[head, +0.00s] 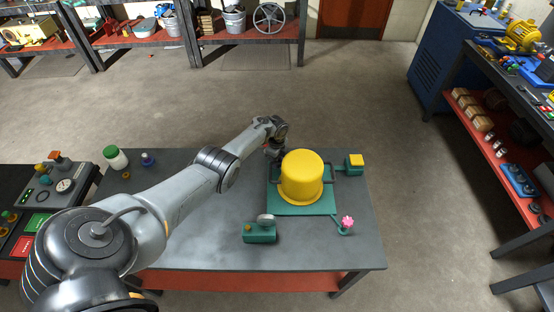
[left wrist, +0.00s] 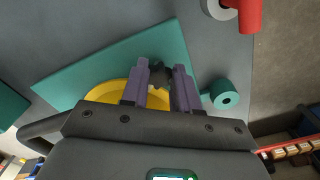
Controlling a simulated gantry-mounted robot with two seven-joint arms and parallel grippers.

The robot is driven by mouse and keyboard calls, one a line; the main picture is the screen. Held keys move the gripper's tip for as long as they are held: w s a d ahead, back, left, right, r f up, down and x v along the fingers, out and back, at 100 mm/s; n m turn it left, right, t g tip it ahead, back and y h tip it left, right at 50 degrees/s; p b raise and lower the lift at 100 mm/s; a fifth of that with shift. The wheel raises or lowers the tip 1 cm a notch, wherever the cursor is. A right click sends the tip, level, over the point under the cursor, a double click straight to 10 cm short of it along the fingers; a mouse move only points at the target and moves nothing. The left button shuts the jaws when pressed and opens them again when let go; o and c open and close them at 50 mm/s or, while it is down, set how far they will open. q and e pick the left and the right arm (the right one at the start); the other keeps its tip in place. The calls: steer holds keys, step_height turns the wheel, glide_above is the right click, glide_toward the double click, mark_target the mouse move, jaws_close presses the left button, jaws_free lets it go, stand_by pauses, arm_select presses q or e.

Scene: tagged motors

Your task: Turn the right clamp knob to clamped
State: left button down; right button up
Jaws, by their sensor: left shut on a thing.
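A yellow motor housing (head: 302,172) stands upright on a green fixture plate (head: 290,209) on the grey table. A pink knob (head: 347,222) sits on a green arm at the plate's front right corner. My left gripper (head: 276,153) is at the plate's far left corner, beside the yellow housing. In the left wrist view its purple fingers (left wrist: 160,88) are shut on a small dark knob (left wrist: 158,72). The yellow housing (left wrist: 108,95) and green plate (left wrist: 120,65) show partly behind the gripper there. Which way the dark knob is turned cannot be told. My right gripper is not in view.
A green block with a silver disc (head: 260,233) stands in front of the plate. A yellow-topped green box (head: 355,163) is at the right rear. A green-capped white bottle (head: 115,158) and a small blue bottle (head: 148,160) stand at the left. The table's middle lies beneath my left arm.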

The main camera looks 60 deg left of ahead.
arm_select(q)
steer(key=shift+n, duration=0.3)
stand_by(0.4)
steer(key=c, duration=0.8)
jaws_free()
steer(key=shift+c, duration=0.2)
